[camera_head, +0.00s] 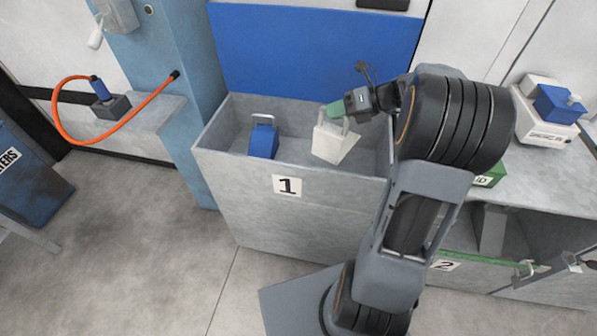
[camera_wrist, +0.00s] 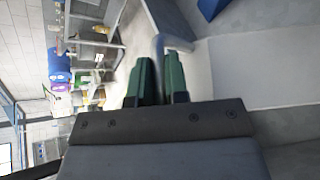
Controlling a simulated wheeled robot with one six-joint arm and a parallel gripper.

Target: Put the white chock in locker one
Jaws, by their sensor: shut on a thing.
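The white chock (camera_head: 333,143) is a wedge with a loop handle on top. It is over or in the right part of locker one (camera_head: 232,182), the open grey bin with the "1" label; I cannot tell whether it touches the floor. My gripper (camera_head: 337,112) has green fingers and is shut on the chock's handle from above. In the wrist view the green fingers (camera_wrist: 160,80) close around the grey handle (camera_wrist: 160,48), with the white chock (camera_wrist: 190,72) beyond them.
A blue chock (camera_head: 263,140) stands in locker one, left of the white chock. The locker's blue lid (camera_head: 310,50) is raised behind it. Locker two (camera_head: 470,260) is at the lower right. A white device with a blue block (camera_head: 556,104) sits on the right-hand top.

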